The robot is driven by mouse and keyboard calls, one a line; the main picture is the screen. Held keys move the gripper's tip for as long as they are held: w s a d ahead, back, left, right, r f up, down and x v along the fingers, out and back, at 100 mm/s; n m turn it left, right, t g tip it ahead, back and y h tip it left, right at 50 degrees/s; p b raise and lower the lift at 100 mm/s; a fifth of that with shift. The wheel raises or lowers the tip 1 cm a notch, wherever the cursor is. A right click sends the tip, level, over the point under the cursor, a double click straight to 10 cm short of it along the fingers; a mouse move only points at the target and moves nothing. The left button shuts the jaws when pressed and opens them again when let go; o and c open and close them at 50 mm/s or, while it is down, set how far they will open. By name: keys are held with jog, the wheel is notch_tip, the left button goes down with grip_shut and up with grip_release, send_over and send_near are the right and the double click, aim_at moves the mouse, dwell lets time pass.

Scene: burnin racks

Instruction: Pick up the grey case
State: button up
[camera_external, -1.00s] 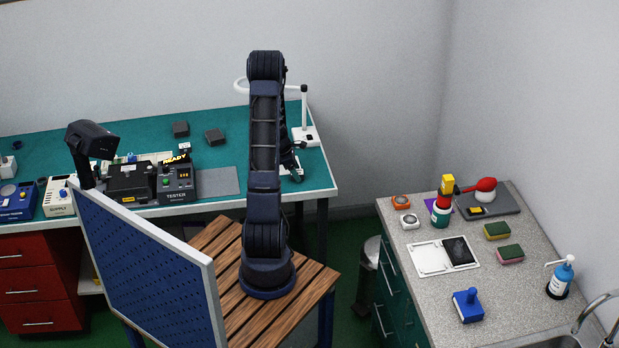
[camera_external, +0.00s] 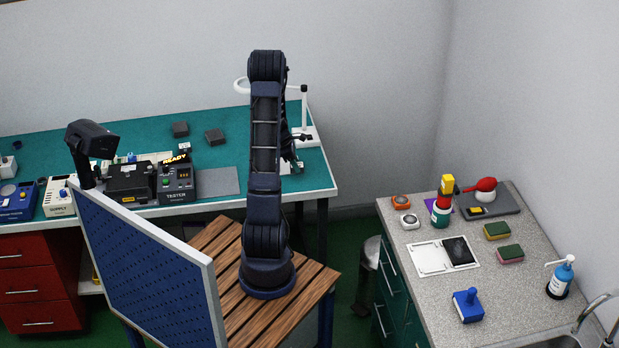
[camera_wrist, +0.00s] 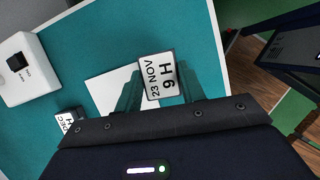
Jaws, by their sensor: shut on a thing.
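In the external view my gripper (camera_external: 294,163) is over the right end of the teal bench, partly hidden by my arm; the case cannot be made out there. A second small labelled case (camera_wrist: 68,121), its label showing "DEC", is at lower left in the wrist view, partly covered by the gripper body.
The white lamp base (camera_external: 305,138) stands close to my gripper, and also shows in the wrist view (camera_wrist: 22,70). The white sheet (camera_wrist: 108,90) lies on the teal bench (camera_external: 230,120). Two dark blocks (camera_external: 180,129) (camera_external: 214,137) and the tester (camera_external: 178,183) are farther left.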

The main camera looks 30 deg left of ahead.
notch_tip(320, 180, up, 16)
jog(key=shift+r, duration=0.25)
jog(key=shift+r, duration=0.1)
